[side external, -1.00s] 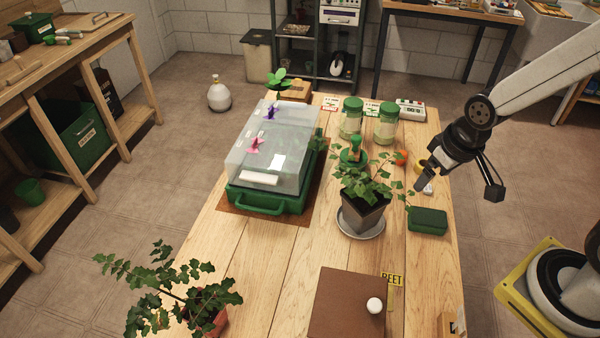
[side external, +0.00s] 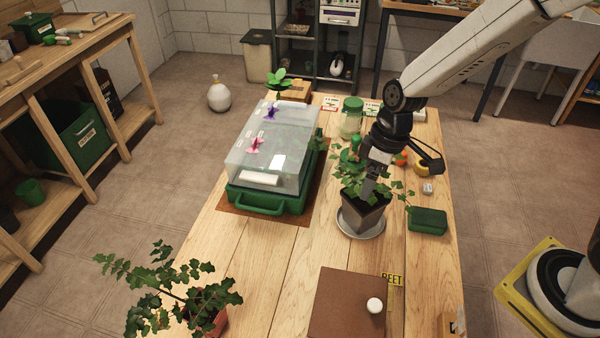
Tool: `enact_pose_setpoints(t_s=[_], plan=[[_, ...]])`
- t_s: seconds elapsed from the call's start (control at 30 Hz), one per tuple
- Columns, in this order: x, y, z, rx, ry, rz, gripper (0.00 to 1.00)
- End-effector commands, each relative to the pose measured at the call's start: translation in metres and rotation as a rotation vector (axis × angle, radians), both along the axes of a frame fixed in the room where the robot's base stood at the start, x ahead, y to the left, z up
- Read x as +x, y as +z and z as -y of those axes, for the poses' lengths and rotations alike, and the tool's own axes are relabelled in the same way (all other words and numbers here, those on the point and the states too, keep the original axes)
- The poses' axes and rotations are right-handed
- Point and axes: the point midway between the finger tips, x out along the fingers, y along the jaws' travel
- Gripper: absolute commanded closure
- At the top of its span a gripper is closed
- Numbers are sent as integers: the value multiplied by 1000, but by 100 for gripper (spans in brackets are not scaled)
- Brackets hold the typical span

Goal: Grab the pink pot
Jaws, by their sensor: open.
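A reddish-pink pot (side external: 214,324) with a leafy, spreading plant stands at the near left edge of the table, partly hidden by leaves and cut by the frame's bottom. A dark grey-brown pot (side external: 362,217) with an ivy-like plant (side external: 350,179) stands on a round grey saucer (side external: 345,231) mid-table. My gripper (side external: 369,188) is open and points down among this plant's leaves, just above or at the dark pot's rim. Whether it touches the pot I cannot tell. It is far from the reddish-pink pot.
A green propagator tray (side external: 262,203) with a clear lid bearing pink and purple star shapes is left of the dark pot. A green box (side external: 428,220) is close right. A brown box (side external: 345,305) with a white knob is in front. Glass jars (side external: 351,118) stand behind.

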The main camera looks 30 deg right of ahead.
Motion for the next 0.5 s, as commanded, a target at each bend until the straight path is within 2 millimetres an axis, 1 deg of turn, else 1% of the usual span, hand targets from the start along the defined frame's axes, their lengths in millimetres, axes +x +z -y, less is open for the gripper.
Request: enact_pose_setpoints(t_s=[0.03,0.2,0.37,0.5], plan=[[6,-5,-13,23,60,-13,0],[24,-18,-55,121,267,-37,0],[36,-31,-98,231,465,-38,0],[43,-44,-136,341,634,-22,0]])
